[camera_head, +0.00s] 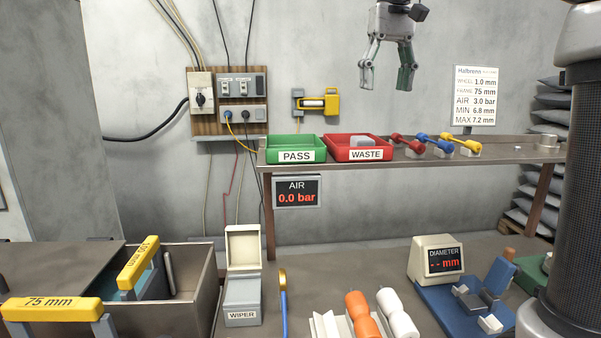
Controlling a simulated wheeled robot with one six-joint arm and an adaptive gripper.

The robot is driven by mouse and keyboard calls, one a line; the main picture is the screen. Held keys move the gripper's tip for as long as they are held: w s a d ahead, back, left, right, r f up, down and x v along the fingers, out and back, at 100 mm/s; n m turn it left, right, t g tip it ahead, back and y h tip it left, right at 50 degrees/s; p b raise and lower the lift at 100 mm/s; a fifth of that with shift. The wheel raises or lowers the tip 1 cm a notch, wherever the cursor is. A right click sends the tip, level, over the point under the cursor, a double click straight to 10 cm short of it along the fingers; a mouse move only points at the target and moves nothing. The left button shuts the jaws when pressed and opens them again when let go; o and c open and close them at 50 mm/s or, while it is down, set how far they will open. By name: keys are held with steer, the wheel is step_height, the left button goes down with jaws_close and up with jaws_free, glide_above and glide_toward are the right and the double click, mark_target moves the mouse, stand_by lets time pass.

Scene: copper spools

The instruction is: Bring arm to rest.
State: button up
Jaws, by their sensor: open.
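My gripper (388,88) hangs high in the upper middle of the head view, fingers pointing down. Its two fingers are apart with nothing between them. It hangs in front of the grey wall, above the level of the shelf (340,181). It touches nothing that I can see.
The shelf holds a green PASS tray (296,156), a red WASTE tray (366,155) with a grey piece, and coloured handled tools. Below stand a WIPER box (242,290), orange and white spools (362,314), a DIAMETER gauge (436,262) and yellow-topped frames (50,309).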

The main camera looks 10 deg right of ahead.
steer(key=s+d+f+t, duration=0.2)
steer(key=s+d+f, duration=0.4)
steer(key=s+f, duration=0.4)
steer(key=s+d+f+t, duration=0.1)
steer(key=s+d+f, duration=0.4)
steer(key=s+f, duration=0.6)
step_height(320, 180, down, 4)
steer(key=shift+s+d+r+t, duration=0.15)
steer(key=shift+d+r+t, duration=0.05)
steer(key=shift+d+t, duration=0.2)
steer(key=shift+c, duration=0.2)
